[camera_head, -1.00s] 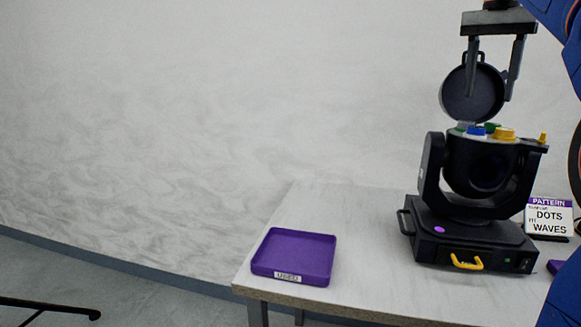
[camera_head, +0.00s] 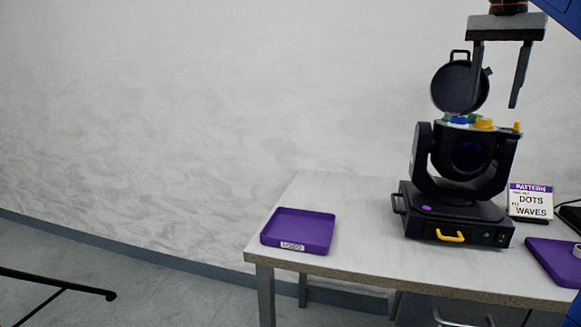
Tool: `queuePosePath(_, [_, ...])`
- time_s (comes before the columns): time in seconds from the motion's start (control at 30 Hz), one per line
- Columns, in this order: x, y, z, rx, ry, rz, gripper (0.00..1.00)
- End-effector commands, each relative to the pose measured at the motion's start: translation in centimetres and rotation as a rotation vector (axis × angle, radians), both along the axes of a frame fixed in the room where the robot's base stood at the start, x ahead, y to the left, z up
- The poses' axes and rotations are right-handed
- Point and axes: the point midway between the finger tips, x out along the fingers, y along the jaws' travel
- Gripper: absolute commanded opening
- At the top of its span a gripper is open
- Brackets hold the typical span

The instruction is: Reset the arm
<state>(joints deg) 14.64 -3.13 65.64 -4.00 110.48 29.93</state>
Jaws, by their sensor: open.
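My gripper (camera_head: 492,98) is open and empty at the upper right. Its two fingers point down, above and in front of the black moving-head light (camera_head: 458,165) in the picture. My arm enters from the top right corner. The light stands upright on the table, with its round lid (camera_head: 460,86) raised. Blue, green and yellow pieces show on its top, and a yellow handle (camera_head: 450,236) is on its base. I cannot tell the exact gap between the fingers and the light.
A purple tray (camera_head: 298,231) labelled "USED" lies empty on the table's left end. A sign (camera_head: 530,201) reading "PATTERN", "DOTS" and "WAVES" stands right of the light. Another purple tray (camera_head: 553,262) is at the right edge. A black rail (camera_head: 60,283) is at lower left.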

Motion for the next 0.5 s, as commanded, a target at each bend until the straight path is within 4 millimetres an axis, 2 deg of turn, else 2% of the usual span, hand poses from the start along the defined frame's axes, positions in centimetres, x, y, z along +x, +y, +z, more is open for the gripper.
queuePosePath(0.33, [-2.2, 2.4, -4.1, -0.013, -0.032, 0.123, 0.50])
queuePosePath(0.5, [-4.5, 4.6, -8.5, -0.026, -0.064, 0.232, 0.50])
